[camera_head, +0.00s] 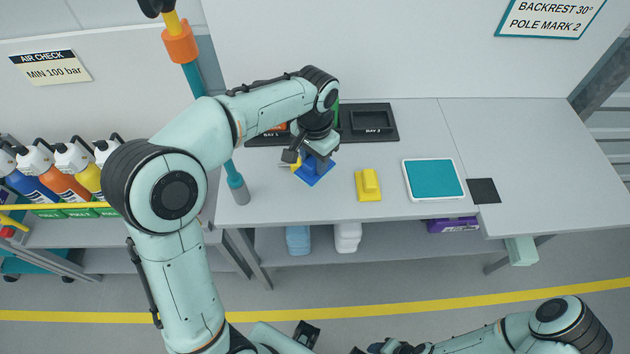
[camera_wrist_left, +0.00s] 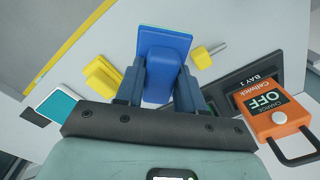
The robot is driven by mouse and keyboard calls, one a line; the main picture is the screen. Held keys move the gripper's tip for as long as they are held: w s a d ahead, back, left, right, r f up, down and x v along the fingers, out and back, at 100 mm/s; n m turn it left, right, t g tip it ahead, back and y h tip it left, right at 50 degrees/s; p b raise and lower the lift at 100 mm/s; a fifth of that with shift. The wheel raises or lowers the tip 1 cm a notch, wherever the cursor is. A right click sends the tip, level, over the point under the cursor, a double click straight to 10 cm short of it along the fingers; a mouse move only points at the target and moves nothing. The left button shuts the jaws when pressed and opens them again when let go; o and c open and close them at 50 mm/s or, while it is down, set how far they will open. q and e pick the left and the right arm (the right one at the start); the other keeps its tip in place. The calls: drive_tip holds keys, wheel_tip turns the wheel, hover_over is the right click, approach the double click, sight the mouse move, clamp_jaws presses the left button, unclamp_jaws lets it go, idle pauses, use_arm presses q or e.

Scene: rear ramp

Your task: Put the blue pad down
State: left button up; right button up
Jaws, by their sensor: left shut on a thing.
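The blue pad (camera_head: 316,173) has a flat square plate with a raised block grip. My left gripper (camera_head: 309,153) is shut on that block; in the left wrist view both fingers (camera_wrist_left: 160,92) flank the block of the blue pad (camera_wrist_left: 165,48). The pad is over the white bench, left of the yellow pad; I cannot tell whether it touches the bench top. The yellow pad (camera_head: 369,186) lies on the bench, and it also shows in the left wrist view (camera_wrist_left: 103,76). My right arm is at the lower right; its fingertips are not clear.
A teal-topped tray (camera_head: 434,179) and a dark square (camera_head: 484,190) lie to the right. A black bay holder (camera_head: 367,121) is at the back. An orange charge unit (camera_wrist_left: 275,113) sits at BAY 1. A small yellow-handled piece (camera_wrist_left: 203,57) lies beside the blue pad.

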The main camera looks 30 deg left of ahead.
sight(315, 159)
use_arm(q)
wheel_tip(315, 159, down, 9)
drive_tip(key=shift+w+r+b, duration=0.1)
drive_tip(key=shift+b, duration=0.3)
drive_tip(key=shift+f, duration=0.2)
drive_tip(key=o, duration=0.9)
drive_tip(key=shift+r, duration=0.35)
wheel_tip(315, 159, up, 12)
drive_tip(key=shift+d+f+p, duration=0.1)
drive_tip(key=shift+f+p, duration=0.05)
drive_tip(key=shift+p, duration=0.65)
